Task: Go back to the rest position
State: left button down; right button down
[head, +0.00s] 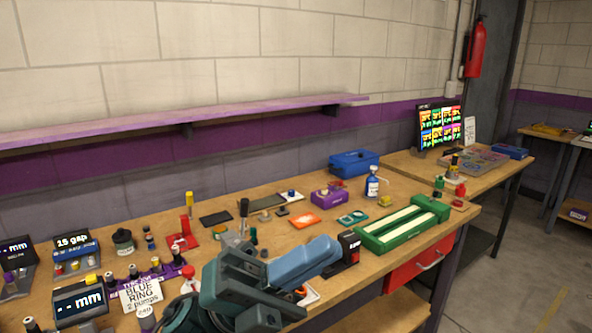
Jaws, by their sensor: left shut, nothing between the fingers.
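My left gripper (326,252) shows large in the lower middle of the head view, with dark green-grey housing and slate-blue parts reaching right. It is shut and empty. It appears above the front part of the wooden workbench (405,183) and hides part of it. Its tip overlaps a black and red box (349,242) in the picture; I cannot tell whether they touch. My right gripper is not in view.
A green tray (386,240) with pale strips lies right of the gripper. A blue bin (354,162) stands at the back. Left are a purple rack (157,275), a "BLUE RING" card (141,296) and display boxes (80,300). A purple shelf (120,128) runs along the wall.

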pick_arm(q)
jog(key=w+a+f+n+t+y, duration=0.3)
jog(key=f+n+t+y, duration=0.3)
jog(key=n, duration=0.4)
jog(key=w+a+f+n+t+y, duration=0.3)
jog(key=f+n+t+y, duration=0.2)
jog(key=f+n+t, duration=0.4)
jog(key=w+a+f+n+t+y, duration=0.3)
jog(key=f+n+t+y, duration=0.3)
jog(key=n, duration=0.5)
jog(key=s+a+f+n+g+y, duration=0.2)
jog(key=s+f+n, duration=0.1)
jog(key=f, duration=0.4)
jog(key=s+a+f+n+g+y+p, duration=0.1)
jog(key=s+a+f+n+g+y, duration=0.1)
jog(key=s+f, duration=0.4)
jog(key=s+a+f+n+g+y, duration=0.1)
jog(key=s+a+f+n+g, duration=0.2)
jog(key=f, duration=0.6)
jog(key=shift+s+f+n+y, duration=0.3)
jog(key=shift+s+n+y, duration=0.15)
jog(key=shift+s, duration=0.4)
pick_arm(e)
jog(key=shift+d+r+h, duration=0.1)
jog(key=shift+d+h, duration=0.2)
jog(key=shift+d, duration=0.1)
